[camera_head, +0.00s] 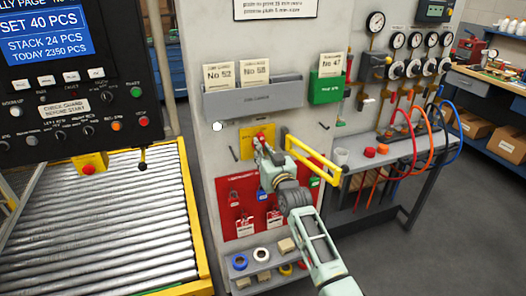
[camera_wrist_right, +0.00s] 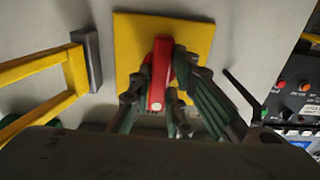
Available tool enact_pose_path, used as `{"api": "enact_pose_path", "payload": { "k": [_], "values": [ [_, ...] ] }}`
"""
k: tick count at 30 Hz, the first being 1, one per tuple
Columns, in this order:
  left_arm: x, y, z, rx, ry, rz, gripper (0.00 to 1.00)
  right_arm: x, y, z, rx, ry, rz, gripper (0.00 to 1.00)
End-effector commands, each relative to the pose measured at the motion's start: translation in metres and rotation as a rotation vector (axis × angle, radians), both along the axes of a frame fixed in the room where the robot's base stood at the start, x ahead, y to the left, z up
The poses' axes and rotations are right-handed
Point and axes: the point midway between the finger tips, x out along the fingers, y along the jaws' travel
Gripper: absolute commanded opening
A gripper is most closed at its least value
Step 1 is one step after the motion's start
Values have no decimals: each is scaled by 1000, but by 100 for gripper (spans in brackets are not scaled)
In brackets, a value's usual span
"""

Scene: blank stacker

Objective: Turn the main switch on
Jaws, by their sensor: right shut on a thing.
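The main switch is a red handle on a square yellow plate (camera_head: 246,131) on the grey wall panel. In the head view my right arm hides most of the handle. In the right wrist view the yellow plate (camera_wrist_right: 129,40) is plain, and the red handle (camera_wrist_right: 158,72) stands out in the middle of the picture. My right gripper (camera_head: 263,144) is at the plate, its fingers on both sides of the red handle, shut on it. My left gripper is not in view.
A yellow guard bar (camera_head: 313,157) sticks out close to the right of my right gripper. A red lockout board (camera_head: 233,220) with padlocks hangs below. A grey card holder (camera_head: 252,98) is above. A roller conveyor (camera_head: 110,225) lies to the left.

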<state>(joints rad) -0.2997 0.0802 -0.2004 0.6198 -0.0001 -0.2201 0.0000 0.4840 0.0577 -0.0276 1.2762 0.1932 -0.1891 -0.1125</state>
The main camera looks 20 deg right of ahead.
Motion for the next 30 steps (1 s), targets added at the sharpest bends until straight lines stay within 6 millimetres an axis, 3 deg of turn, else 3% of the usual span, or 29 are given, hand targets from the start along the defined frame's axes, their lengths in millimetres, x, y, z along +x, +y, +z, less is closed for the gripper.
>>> {"api": "enact_pose_path", "payload": {
  "k": [4,5,11,23,30],
  "values": [
    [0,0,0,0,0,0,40,0,1,-2,7,4,1,0],
    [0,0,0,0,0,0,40,0,1,-2,7,4,1,19],
    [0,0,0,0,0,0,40,0,0,-1,4,3,1,36],
    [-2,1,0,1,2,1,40,-4,0,-1,2,2,0,36],
    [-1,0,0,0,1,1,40,-36,-1,-2,2,1,0,36]
  ]
}}
